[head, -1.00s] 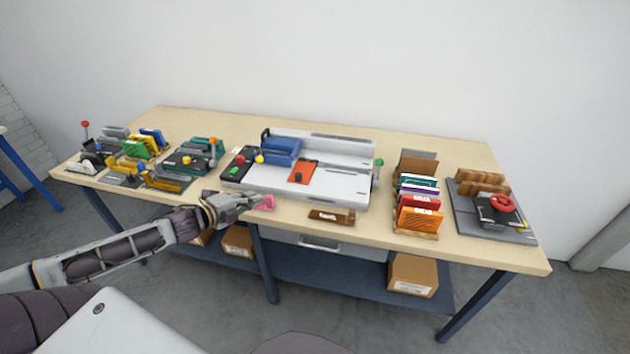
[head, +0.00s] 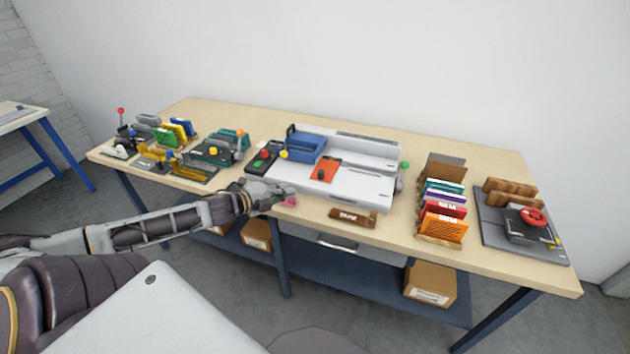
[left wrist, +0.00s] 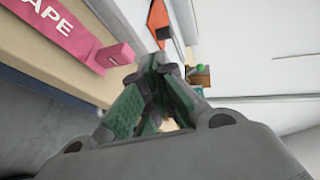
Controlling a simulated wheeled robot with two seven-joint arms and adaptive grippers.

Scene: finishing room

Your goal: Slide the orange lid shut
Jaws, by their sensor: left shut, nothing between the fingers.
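The orange lid (head: 325,169) is a flat plate lying on the white bed of the large machine (head: 350,186) at the middle of the bench. An orange piece that looks like this lid shows at the top of the left wrist view (left wrist: 158,18). My left gripper (head: 284,191) is shut and empty at the machine's front left corner, left of and nearer than the lid. Its fingers (left wrist: 165,75) fill the middle of the left wrist view. It partly hides a pink block (head: 291,202), lettered "APE" in the left wrist view (left wrist: 65,28). My right gripper is not in view.
A blue block (head: 305,147) and a dark control box (head: 263,158) are beside the lid. A green-knobbed lever (head: 403,172) stands at the machine's right. A brown block (head: 352,217) lies in front. Colourful upright boards (head: 443,208) stand right; several small fixtures crowd the left.

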